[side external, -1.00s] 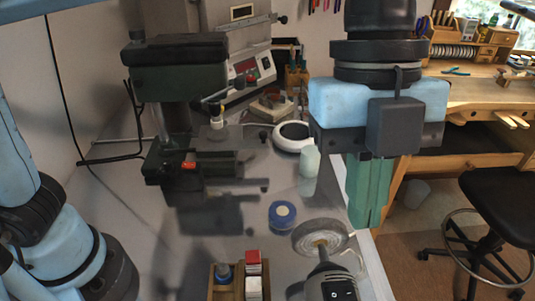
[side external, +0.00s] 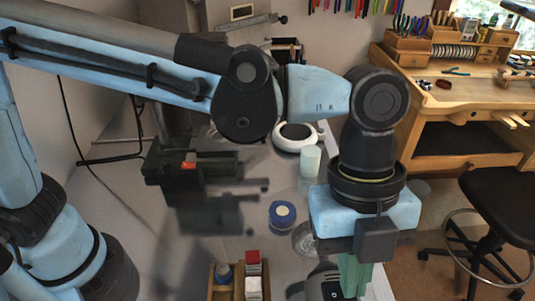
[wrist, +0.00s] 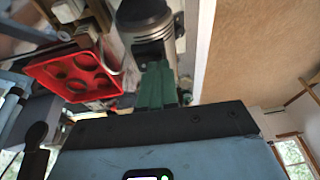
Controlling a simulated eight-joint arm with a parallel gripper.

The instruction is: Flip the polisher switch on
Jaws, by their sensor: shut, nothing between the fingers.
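The polisher (side external: 322,284) stands at the bottom of the side view, with its dark body partly cut off by the frame edge. Its pale buffing wheel (side external: 304,240) is partly hidden behind my gripper. A dark switch plate (side external: 336,292) with a small white mark shows on the body; its position is too small to tell. My gripper (side external: 354,278) has its green fingers shut and empty, pointing down close to the polisher's right side. In the wrist view the shut fingers (wrist: 156,75) overlap the grey and black polisher body (wrist: 150,35); contact cannot be told.
A blue round tin (side external: 282,215) and a pale green cup (side external: 310,160) stand behind the polisher. A wooden tray (side external: 212,284) with a red-topped block (side external: 253,257) is to its left. A red tray (wrist: 68,82) shows in the wrist view. The wooden workbench (side external: 455,105) is at right.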

